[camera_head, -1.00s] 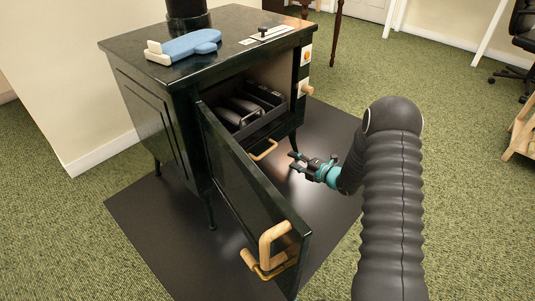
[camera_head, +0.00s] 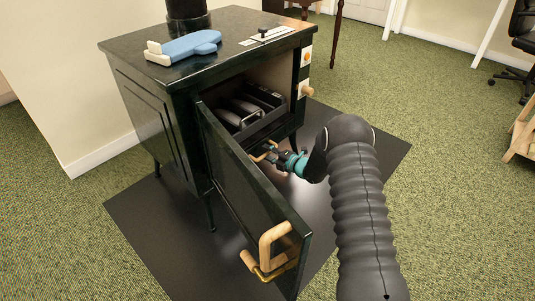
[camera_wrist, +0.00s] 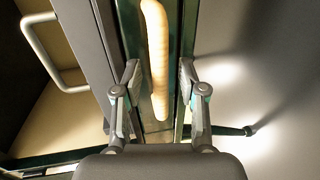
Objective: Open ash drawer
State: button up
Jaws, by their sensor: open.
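The dark green stove (camera_head: 135,95) stands with its large door (camera_head: 245,185) swung open toward me. Below the firebox opening is a low front with a pale wooden bar handle (camera_wrist: 156,55); it shows in the head view partly hidden by my gripper (camera_head: 268,153). In the wrist view my gripper (camera_wrist: 158,85) is open, with one finger on each side of this handle. A gap shows between the handle and each finger. The drawer front (camera_wrist: 158,126) behind the handle appears flush with the stove body.
A dark tray (camera_head: 262,122) with dark rounded pieces sits in the firebox. The open door, with its wooden handle (camera_head: 268,248), stands left of my arm. A blue and white object (camera_head: 185,46) lies on the stove top.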

jog(key=shift+w+a+f, duration=0.1)
jog(key=shift+w+a, duration=0.1)
jog(key=shift+a, duration=0.1)
grip_shut()
